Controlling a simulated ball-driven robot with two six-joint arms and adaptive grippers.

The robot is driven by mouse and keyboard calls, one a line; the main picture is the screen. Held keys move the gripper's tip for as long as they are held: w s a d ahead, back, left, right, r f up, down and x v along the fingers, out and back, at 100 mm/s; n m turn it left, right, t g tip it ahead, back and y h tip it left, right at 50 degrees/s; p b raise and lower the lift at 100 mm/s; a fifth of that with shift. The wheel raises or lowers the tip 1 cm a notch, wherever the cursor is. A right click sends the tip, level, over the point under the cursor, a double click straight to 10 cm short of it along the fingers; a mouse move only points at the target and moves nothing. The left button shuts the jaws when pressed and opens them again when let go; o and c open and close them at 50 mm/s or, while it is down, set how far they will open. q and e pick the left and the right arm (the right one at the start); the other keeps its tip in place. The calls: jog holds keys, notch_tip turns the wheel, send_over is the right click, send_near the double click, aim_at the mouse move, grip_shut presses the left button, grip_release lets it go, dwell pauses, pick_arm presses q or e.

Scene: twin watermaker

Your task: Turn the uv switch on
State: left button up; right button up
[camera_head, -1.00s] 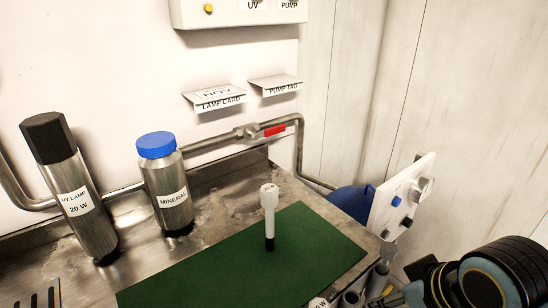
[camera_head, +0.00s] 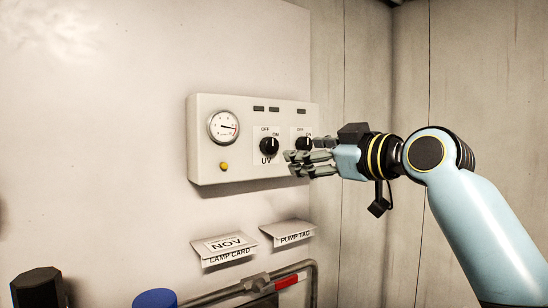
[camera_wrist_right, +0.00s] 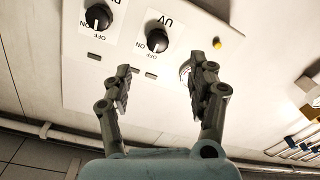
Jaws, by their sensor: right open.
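The UV switch (camera_head: 269,147) is a round black knob on the white wall panel (camera_head: 207,165), with OFF and ON printed above it and UV below. It also shows upside down in the right wrist view (camera_wrist_right: 157,40), where its white mark seems to point toward OFF. My right gripper (camera_head: 292,163) is open and empty, just right of and below the UV knob in the head view. In the wrist view its spread fingers (camera_wrist_right: 161,66) lie either side of the line to the UV knob, apart from it. My left gripper is not in view.
The PUMP knob (camera_head: 304,143), partly hidden by my gripper, is right of the UV knob. The lamp card (camera_head: 224,246) and pump tag (camera_head: 288,233) stick out from the wall below.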

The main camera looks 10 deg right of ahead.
aim_at(273, 145)
jog(key=p+x, duration=0.1)
jog(key=x, duration=0.2)
jog(key=r+x, duration=0.1)
jog(key=x, duration=0.2)
jog(key=p+x, duration=0.1)
jog(key=x, duration=0.2)
jog(key=shift+w+a+r+p, duration=0.1)
jog(key=shift+w+r+p, duration=0.05)
jog(key=shift+p, duration=0.15)
jog(key=shift+x, duration=0.75)
jog(key=c, duration=1.1)
jog(key=shift+c, duration=0.2)
